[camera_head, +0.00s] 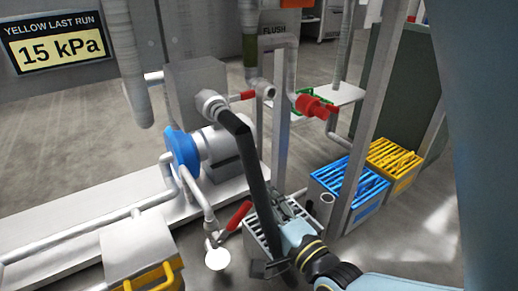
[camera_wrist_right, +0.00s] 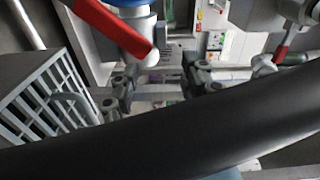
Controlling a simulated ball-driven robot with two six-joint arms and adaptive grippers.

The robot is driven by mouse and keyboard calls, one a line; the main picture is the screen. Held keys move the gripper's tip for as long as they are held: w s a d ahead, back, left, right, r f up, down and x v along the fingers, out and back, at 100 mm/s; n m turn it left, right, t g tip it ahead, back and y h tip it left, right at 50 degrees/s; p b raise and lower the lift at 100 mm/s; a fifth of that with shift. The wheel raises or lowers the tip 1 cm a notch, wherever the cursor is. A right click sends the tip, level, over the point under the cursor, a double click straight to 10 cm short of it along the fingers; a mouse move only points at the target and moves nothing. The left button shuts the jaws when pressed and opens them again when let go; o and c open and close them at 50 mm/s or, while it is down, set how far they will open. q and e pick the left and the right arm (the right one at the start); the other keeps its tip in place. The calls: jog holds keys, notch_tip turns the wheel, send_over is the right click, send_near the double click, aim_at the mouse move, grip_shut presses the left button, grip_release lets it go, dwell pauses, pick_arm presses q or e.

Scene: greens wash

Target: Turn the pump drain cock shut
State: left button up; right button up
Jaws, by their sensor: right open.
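The pump (camera_head: 215,150) with its blue flange (camera_head: 183,152) stands on a pale plinth at left centre in the head view. Below it, a thin pipe ends at a cock with a red lever (camera_head: 238,215), slanting up to the right. The red lever (camera_wrist_right: 115,27) also shows large at the upper left in the wrist view. My right gripper (camera_head: 270,236) is just right of the lever in the head view, partly hidden by a black hose. In the wrist view its fingers (camera_wrist_right: 158,84) are apart, with nothing between them. My left gripper is out of view.
The black hose (camera_head: 258,180) hangs close to my right gripper and crosses the wrist view's foreground (camera_wrist_right: 200,120). A grey slatted crate (camera_head: 254,240) stands below. Blue (camera_head: 350,187) and yellow (camera_head: 395,158) crates stand right. Another red lever (camera_head: 243,96) is higher up.

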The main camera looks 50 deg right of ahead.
jog(key=v, duration=0.9)
dwell(0.5)
jog(key=shift+a, duration=0.1)
jog(key=shift+p, duration=0.3)
jog(key=shift+s, duration=0.1)
